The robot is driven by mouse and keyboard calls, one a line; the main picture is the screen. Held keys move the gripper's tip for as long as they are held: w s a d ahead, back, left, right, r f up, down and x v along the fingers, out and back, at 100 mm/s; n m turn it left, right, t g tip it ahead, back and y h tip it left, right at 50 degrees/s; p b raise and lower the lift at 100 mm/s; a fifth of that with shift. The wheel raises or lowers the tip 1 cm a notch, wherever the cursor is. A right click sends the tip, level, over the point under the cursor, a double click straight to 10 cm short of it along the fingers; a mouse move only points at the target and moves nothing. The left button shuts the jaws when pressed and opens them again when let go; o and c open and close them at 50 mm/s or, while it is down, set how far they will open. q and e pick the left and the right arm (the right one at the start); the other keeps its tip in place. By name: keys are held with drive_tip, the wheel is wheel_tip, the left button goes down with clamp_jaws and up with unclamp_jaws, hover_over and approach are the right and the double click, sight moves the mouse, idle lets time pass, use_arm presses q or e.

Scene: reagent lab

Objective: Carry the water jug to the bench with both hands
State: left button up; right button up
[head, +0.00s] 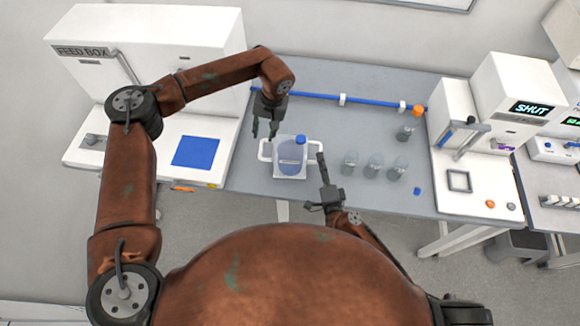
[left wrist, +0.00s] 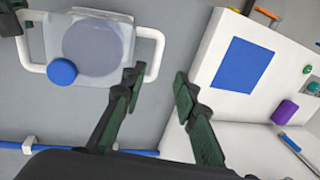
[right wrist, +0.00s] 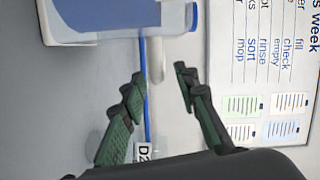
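The water jug (head: 291,157) is a translucent square container with bluish water, a blue cap and a white handle on each side. It stands upright on the grey bench (head: 300,110). My left gripper (head: 265,130) is open, pointing down by the jug's left handle (head: 265,150). In the left wrist view that handle (left wrist: 156,50) lies just beyond the gap between the fingertips. My right gripper (head: 322,166) is beside the right handle (head: 315,146). In the right wrist view its fingers are open, with the handle (right wrist: 155,60) ahead of the gap. Contact is not visible at either handle.
Several glass containers (head: 373,165) stand right of the jug, with a small blue item (head: 417,190) nearby. A blue rail (head: 310,96) runs behind. The white feed box (head: 150,60) stands left, and a white machine reading SHUT (head: 512,90) stands right.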

drive_tip(key=v, duration=0.8)
use_arm(q)
drive_tip(key=shift+o, duration=0.4)
drive_tip(key=o, duration=1.5)
drive_tip(key=shift+o, duration=0.2)
drive_tip(key=shift+r, duration=0.2)
use_arm(e)
drive_tip(key=shift+r, duration=0.1)
use_arm(q)
drive_tip(key=p+v, duration=0.3)
drive_tip(key=v, duration=0.4)
drive_tip(key=shift+r, duration=0.3)
use_arm(e)
wheel_tip(320, 180, up, 3)
drive_tip(key=shift+r, duration=0.1)
use_arm(q)
drive_tip(key=shift+d, duration=0.1)
use_arm(e)
drive_tip(key=shift+o, duration=0.2)
drive_tip(key=o, duration=1.6)
